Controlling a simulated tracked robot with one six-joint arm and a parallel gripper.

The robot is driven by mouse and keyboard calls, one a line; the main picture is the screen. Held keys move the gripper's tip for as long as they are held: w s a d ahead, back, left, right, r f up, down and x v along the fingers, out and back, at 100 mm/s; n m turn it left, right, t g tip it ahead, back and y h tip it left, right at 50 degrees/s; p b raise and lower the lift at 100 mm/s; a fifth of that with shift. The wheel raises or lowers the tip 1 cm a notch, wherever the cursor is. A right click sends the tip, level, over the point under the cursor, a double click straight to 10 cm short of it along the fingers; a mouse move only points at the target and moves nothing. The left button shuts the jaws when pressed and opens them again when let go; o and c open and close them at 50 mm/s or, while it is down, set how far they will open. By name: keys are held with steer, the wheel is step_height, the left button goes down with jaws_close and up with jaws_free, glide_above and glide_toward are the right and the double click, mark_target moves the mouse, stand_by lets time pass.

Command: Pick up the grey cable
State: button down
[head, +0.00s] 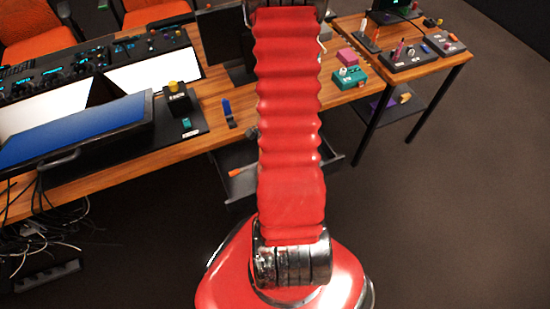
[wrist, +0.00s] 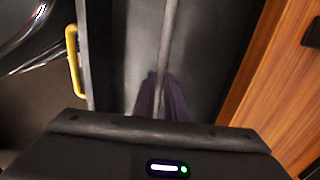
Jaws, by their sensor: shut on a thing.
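In the wrist view, my gripper (wrist: 161,82) has its dark purple fingers closed together on a thin grey cable (wrist: 168,42). The cable runs from the top edge of the picture down between the fingers, over a dark grey surface. The cable's ends are out of sight. In the head view, my red arm covers the middle of the picture and my gripper is hidden. I cannot make out the grey cable there.
Beside the dark surface are a yellow handle (wrist: 73,62) on the left and a wooden panel (wrist: 285,85) on the right. In the head view, an open dark drawer (head: 243,186) hangs under the wooden desk (head: 95,178). Loose cables (head: 35,225) hang at the lower left.

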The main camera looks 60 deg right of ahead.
steer(key=shift+r, duration=2.6)
